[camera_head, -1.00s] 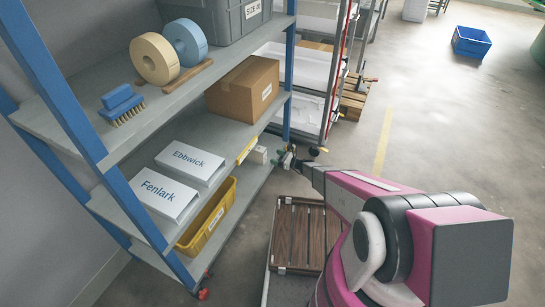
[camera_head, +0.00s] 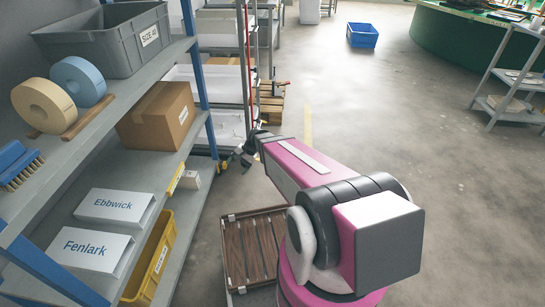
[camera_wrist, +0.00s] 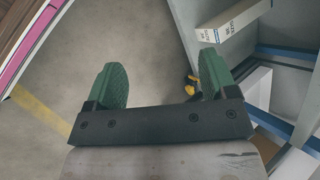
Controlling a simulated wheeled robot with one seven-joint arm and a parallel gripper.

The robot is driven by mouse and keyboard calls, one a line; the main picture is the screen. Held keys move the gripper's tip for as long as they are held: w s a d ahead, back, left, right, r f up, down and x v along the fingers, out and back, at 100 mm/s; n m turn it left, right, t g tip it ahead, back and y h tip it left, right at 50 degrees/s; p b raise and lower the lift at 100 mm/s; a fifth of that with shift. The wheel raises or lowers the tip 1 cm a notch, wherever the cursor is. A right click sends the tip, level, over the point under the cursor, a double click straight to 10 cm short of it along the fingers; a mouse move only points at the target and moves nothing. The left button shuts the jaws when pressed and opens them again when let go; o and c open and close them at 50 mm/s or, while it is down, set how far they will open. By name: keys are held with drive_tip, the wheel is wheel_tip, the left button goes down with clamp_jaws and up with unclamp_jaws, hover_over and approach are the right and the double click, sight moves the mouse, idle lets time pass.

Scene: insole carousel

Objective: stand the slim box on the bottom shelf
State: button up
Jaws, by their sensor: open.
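A slim white box with dark print (camera_wrist: 232,20) shows at the top right of the wrist view, on a grey shelf surface; I cannot tell whether it stands or lies. A small pale box (camera_head: 204,167) at the far end of the bottom shelf (camera_head: 184,235) in the head view looks like the same one. My gripper (camera_wrist: 162,80) is open and empty, its two green fingers apart over the floor. The slim box is beyond the right finger, not between the fingers. In the head view my gripper (camera_head: 245,149) is small and dark, just right of the rack's end.
Boxes marked Ebbwick (camera_head: 115,206) and Fenlark (camera_head: 84,248), a yellow bin (camera_head: 150,262) and a cardboard box (camera_head: 157,114) sit on the rack. A blue upright (camera_head: 191,40) edges it. A slatted wooden tray (camera_head: 252,250) is below my arm.

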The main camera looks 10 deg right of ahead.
drive_tip(key=s+d+r+n+t+h, duration=0.1)
drive_tip(key=s+d+r+n+h, duration=0.4)
drive_tip(key=s+d+r, duration=0.5)
drive_tip(key=d+r+h, duration=0.2)
drive_tip(key=d, duration=0.2)
drive_tip(key=shift+d+n, duration=0.15)
drive_tip(key=shift+n, duration=0.25)
drive_tip(key=shift+s, duration=0.1)
